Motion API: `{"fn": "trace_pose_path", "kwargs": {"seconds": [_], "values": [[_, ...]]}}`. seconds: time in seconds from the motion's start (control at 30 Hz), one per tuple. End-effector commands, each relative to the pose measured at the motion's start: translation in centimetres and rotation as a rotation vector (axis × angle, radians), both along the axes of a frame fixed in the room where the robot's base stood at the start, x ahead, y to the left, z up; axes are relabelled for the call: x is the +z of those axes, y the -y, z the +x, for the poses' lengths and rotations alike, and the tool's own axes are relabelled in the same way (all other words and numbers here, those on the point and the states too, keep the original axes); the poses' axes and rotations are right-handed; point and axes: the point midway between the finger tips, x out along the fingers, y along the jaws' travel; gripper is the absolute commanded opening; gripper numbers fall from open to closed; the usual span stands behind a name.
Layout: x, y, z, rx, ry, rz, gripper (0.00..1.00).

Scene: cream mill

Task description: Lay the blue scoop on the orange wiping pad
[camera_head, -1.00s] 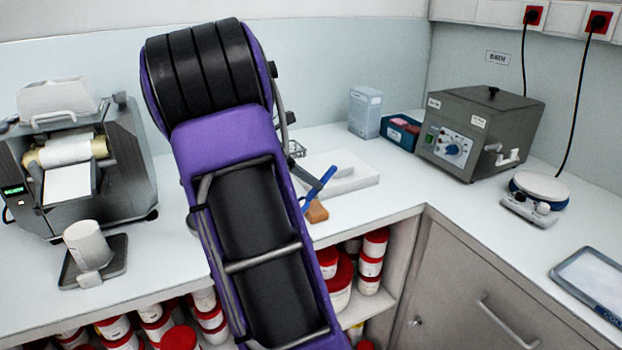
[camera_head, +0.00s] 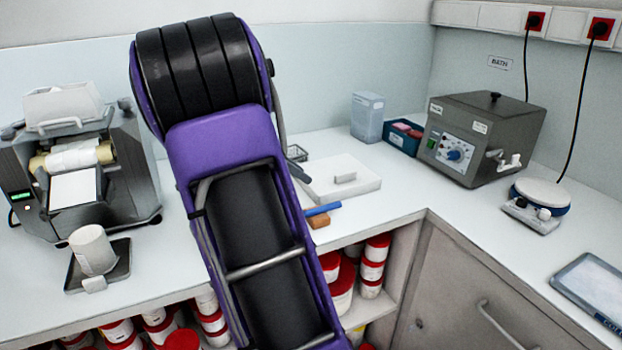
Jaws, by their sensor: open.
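The blue scoop (camera_head: 322,209) shows as a short blue bar just right of my purple arm, low over the white worktop. The orange wiping pad (camera_head: 319,222) is a small orange-brown block at the worktop's front. The scoop overlaps the pad's upper, rear part and sticks out past its right side. It appears to lie on the pad, but I cannot make out the contact. The scoop's left end is partly hidden by my arm. My gripper is hidden behind my arm, with no fingers visible around the scoop.
A white slab (camera_head: 330,188) with a small grey block lies behind the pad. A blue bin (camera_head: 400,143) and a grey bath (camera_head: 482,140) stand further back right. Red-lidded tubs (camera_head: 341,290) fill the shelf below. The right-hand worktop has free room.

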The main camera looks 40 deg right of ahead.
Motion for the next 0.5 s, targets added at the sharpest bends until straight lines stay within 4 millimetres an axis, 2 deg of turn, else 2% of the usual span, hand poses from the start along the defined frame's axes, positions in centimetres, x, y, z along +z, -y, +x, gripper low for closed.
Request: {"fn": "trace_pose_path", "kwargs": {"seconds": [0.03,0.2,0.5], "values": [[1.1,-0.8,0.5,0.003,0.003,-0.001,0.51],[3.2,-2.9,1.6,0.003,0.001,0.0,0.51],[4.6,-4.4,2.2,-0.001,0.001,0.0,0.51]]}}
